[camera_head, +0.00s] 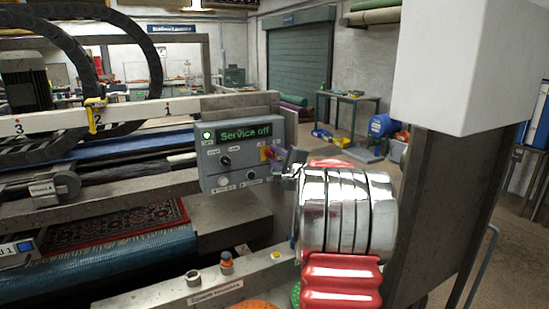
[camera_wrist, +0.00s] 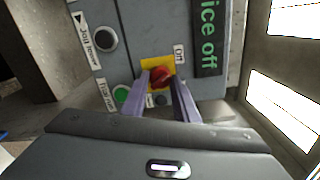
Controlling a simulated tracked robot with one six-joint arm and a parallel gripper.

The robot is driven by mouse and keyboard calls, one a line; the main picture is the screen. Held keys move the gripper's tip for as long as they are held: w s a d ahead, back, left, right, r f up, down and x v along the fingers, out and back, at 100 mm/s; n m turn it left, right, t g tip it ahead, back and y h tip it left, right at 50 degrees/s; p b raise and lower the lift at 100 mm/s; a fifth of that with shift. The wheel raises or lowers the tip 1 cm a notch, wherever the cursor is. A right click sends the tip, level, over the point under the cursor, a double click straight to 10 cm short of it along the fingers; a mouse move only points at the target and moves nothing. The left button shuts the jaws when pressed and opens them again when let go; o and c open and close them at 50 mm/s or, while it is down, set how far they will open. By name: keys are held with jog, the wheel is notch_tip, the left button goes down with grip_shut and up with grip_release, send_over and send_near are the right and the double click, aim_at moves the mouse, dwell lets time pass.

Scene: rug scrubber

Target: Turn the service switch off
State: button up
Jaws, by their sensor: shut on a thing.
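The service switch (camera_wrist: 161,76) is a red rotary knob on a yellow plate, on the grey control panel (camera_head: 212,170). In the wrist view my gripper (camera_wrist: 165,82) has its two purple-grey fingers on either side of the red knob, shut on it. In the head view the switch (camera_head: 266,153) shows red and yellow at the panel's right side, with my gripper (camera_head: 277,160) against it. The panel's display (camera_head: 246,133) reads "Service off" in green letters. The fingers partly hide the knob and the labels near it.
Black knobs (camera_head: 225,161) and a green button (camera_wrist: 121,94) sit near the switch on the panel. A patterned rug (camera_head: 110,226) lies on the machine bed at left. A beam (camera_head: 165,108) with numbered marks runs behind the panel.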

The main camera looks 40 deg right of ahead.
jog(key=shift+w+a+f+n, duration=0.1)
jog(key=shift+a+f+n, duration=0.05)
jog(key=shift+n, duration=0.55)
jog(key=o, duration=1)
jog(key=shift+o, duration=0.2)
jog(key=v, duration=1.4)
